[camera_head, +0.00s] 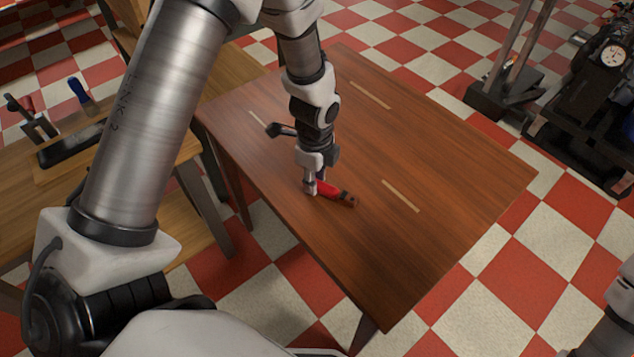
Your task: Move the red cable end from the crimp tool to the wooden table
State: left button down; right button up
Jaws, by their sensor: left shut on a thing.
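The red cable end (332,190), a short red piece with a dark tip, is at the wooden table (440,250), left of the table's middle. My left gripper (313,188) points down and is shut on the left part of the red cable end. The fingers hide that part. The cable end looks to be at or very close to the tabletop; I cannot tell if it touches. I cannot pick out the crimp tool for sure. My right gripper is not in view; only part of my right arm shows at the lower right edge.
The tabletop is mostly bare, with several pale strips, one of them (400,196) right of the cable end. A lighter wooden bench (190,215) at left holds a black tray (75,145) and handled tools. Dark machinery with a gauge (613,55) stands at upper right.

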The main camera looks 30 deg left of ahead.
pick_arm(q)
jog(key=shift+w, duration=0.15)
jog(key=c, duration=1.3)
grip_release()
jog(key=shift+f, duration=0.1)
jog(key=o, duration=0.4)
notch_tip(320, 180, up, 12)
jog(key=p, duration=0.2)
